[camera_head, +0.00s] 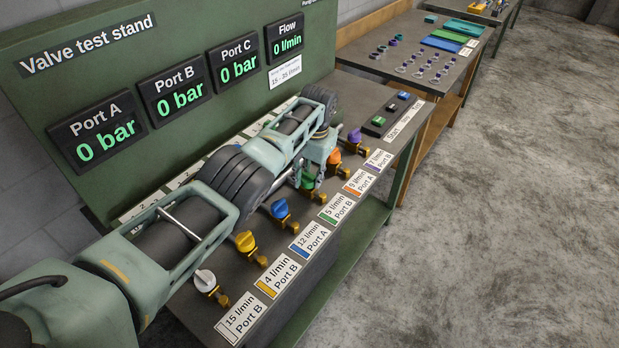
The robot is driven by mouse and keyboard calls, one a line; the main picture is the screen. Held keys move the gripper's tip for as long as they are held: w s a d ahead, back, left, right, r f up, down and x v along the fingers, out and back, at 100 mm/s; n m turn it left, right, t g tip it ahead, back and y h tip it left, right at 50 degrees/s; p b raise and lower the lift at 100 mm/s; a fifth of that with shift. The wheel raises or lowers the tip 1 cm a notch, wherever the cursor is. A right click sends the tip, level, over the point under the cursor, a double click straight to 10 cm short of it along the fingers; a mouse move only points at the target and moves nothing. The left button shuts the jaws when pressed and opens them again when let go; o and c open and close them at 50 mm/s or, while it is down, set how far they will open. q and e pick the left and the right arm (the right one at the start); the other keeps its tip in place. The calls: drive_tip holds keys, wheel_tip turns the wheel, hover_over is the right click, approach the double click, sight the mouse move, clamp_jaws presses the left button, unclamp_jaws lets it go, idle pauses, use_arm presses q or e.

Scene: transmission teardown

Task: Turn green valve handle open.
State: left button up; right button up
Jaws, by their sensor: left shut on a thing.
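The green valve handle (308,179) sits in the row of valves on the stand's bench, behind the label "5 l/min Port B" (337,209). My left arm reaches in from the left over the valves. My left gripper (311,187) points down at the green handle and is shut on it; the fingers cover part of the handle. The handle's exact angle is hard to tell behind the fingers. The displays for Port A (97,129), Port B (174,89), Port C (234,58) and Flow (284,38) all read 0. My right gripper is not in view.
Neighbouring valves have a blue handle (279,208), a yellow handle (245,241), a white handle (205,280), an orange handle (334,157) and a purple handle (354,136). Start-type buttons (378,121) stand at the right. A second table (460,67) holds small parts. The floor at right is clear.

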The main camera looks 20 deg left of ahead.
use_arm(q)
drive_tip(key=shift+s+d+f+n, duration=0.25)
drive_tip(key=shift+d+n, duration=0.1)
drive_tip(key=shift+n, duration=0.05)
drive_tip(key=o, duration=0.8)
drive_tip(key=shift+o, duration=1.1)
drive_tip(key=shift+w+d+r, duration=0.1)
drive_tip(key=shift+w+d, duration=0.05)
drive_tip(key=shift+a+r, duration=0.1)
drive_tip(key=shift+a, duration=0.15)
drive_tip(key=shift+r, duration=0.1)
drive_tip(key=shift+w+r, duration=0.15)
drive_tip(key=shift+r, duration=0.4)
wheel_tip(320, 180, up, 11)
drive_tip(key=shift+d+f, duration=0.15)
drive_tip(key=shift+d, duration=0.3)
